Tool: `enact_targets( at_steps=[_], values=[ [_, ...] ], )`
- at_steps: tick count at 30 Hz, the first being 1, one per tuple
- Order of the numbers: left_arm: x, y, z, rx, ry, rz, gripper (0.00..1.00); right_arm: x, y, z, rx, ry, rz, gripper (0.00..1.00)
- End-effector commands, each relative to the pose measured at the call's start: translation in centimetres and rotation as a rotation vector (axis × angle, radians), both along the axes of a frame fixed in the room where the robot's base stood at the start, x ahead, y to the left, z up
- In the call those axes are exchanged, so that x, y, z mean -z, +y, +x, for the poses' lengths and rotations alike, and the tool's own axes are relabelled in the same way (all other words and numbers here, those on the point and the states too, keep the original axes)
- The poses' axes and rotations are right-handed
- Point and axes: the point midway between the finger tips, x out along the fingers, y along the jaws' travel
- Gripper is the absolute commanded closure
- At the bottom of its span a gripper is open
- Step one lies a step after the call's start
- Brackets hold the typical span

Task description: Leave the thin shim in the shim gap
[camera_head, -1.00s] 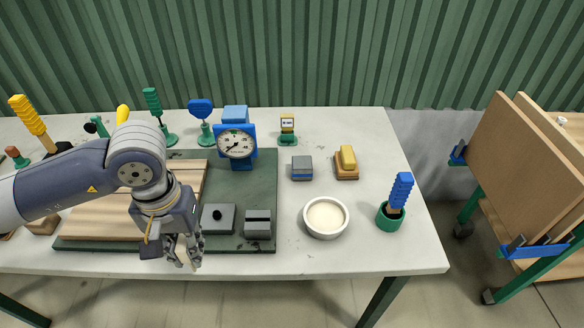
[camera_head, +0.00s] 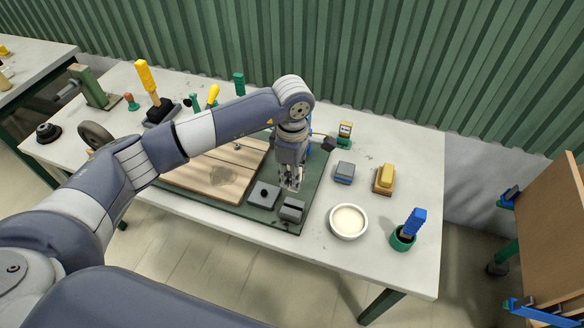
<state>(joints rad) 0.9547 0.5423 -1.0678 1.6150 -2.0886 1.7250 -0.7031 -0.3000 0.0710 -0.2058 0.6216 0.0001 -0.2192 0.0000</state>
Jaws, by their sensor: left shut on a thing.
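My left gripper (camera_head: 291,184) is above the green mat, just behind two small grey blocks, with its fingers pointing down. It is shut on a small pale piece at its fingertips, which looks like the thin shim; the fingers hide most of it. The grey block with a dark slot (camera_head: 291,210), which looks like the shim gap, stands at the mat's front right corner, a little in front of the fingertips. Beside it on the left is a grey block with a black knob (camera_head: 263,195). My right gripper is not in view.
The green mat (camera_head: 313,205) carries a wooden board (camera_head: 214,173). To the right are a white bowl (camera_head: 348,221), a grey-blue block (camera_head: 344,172), a yellow block (camera_head: 384,179) and a green cup with a blue-handled tool (camera_head: 404,238). My arm hides the dial gauge.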

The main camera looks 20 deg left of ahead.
Motion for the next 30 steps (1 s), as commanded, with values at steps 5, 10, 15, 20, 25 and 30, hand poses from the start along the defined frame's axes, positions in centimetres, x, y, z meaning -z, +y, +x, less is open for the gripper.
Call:
enact_targets(
  at_steps=[5, 10, 15, 20, 25, 30],
  values=[
    [0.8, 0.0, 0.0, 0.001, 0.000, 0.000, 1.00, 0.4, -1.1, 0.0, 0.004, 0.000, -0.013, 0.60],
    [2.0, 0.0, -0.1, 0.002, 0.002, 0.000, 1.00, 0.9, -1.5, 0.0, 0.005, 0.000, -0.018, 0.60],
    [3.4, 0.0, -0.1, 0.004, 0.001, 0.000, 1.00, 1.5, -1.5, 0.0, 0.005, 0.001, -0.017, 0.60],
    [4.7, 0.0, -0.1, 0.004, 0.001, -0.001, 1.00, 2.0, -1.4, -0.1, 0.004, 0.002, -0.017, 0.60],
    [5.6, 0.0, 0.0, 0.004, 0.000, 0.000, 1.00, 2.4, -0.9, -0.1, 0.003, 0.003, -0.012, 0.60],
    [5.9, 0.0, 0.0, 0.004, 0.000, 0.000, 1.00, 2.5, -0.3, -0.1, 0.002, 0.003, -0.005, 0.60]
  ],
)
